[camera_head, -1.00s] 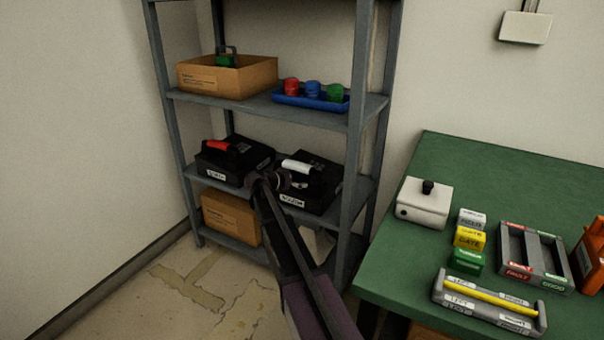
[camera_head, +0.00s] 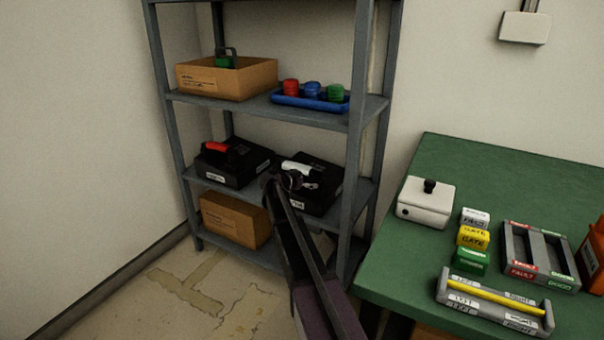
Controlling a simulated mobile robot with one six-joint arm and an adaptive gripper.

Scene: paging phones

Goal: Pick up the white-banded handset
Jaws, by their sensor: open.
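The white-banded handset (camera_head: 296,168) lies on top of a black phone box (camera_head: 322,197) on the middle shelf, on the right. My gripper (camera_head: 302,182) is open and right in front of the handset, partly covering it. I cannot tell whether it touches the handset. A second handset, with a red band (camera_head: 217,147), lies on another black phone box (camera_head: 240,173) to the left on the same shelf.
A grey shelf post (camera_head: 358,150) stands close to the right of the phone. Above is a shelf with a blue tray (camera_head: 285,101) and a cardboard box (camera_head: 250,80). A cardboard box (camera_head: 232,221) sits below. A green table (camera_head: 460,160) stands at the right.

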